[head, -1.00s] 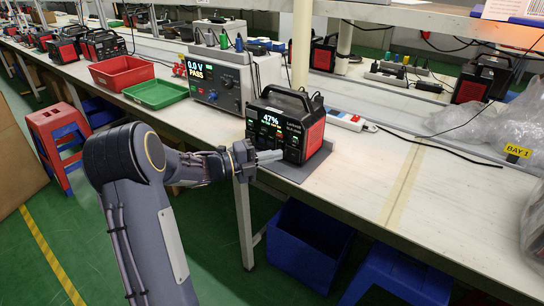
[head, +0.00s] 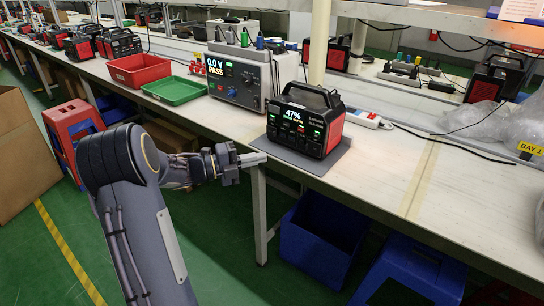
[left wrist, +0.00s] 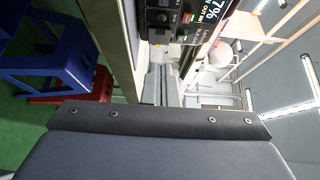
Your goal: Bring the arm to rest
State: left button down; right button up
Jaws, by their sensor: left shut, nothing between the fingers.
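My left arm comes in from the lower left of the head view, bent at the elbow. My left gripper (head: 252,159) is shut and empty, level with the bench's front edge and left of the power station. The black and red power station (head: 306,120) stands upright on a grey mat (head: 328,168), its display reading 47%. The gripper is apart from it. In the left wrist view the power station's front (left wrist: 185,18) shows at the top, with the shut fingers (left wrist: 163,85) below it. My right gripper is not in view.
The bench (head: 385,185) runs across the view. A tester reading PASS (head: 238,80), a green tray (head: 174,90) and a red tray (head: 139,69) stand behind. A power strip (head: 365,118) lies right.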

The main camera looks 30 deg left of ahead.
pick_arm(q)
jog(key=shift+v, duration=0.9)
jog(key=shift+w+a+r, duration=0.1)
jog(key=shift+w+a, duration=0.05)
notch_tip(320, 180, up, 9)
jog(key=s+n+t+y, duration=0.2)
jog(key=n+y, duration=1.2)
jog(key=n, duration=0.4)
jog(key=s+d+f+n+g+h, duration=0.3)
jog(key=s+d+f+n+g, duration=0.25)
jog(key=s+d, duration=0.55)
jog(key=s+d+f+n+g+h, duration=0.4)
jog(key=s+d+f, duration=0.3)
jog(key=s+d, duration=0.4)
notch_tip(320, 180, up, 22)
jog(key=s+g+p, duration=0.1)
jog(key=s+p, duration=0.1)
jog(key=p, duration=2)
jog(key=shift+a+f, duration=0.15)
jog(key=shift+a, duration=0.15)
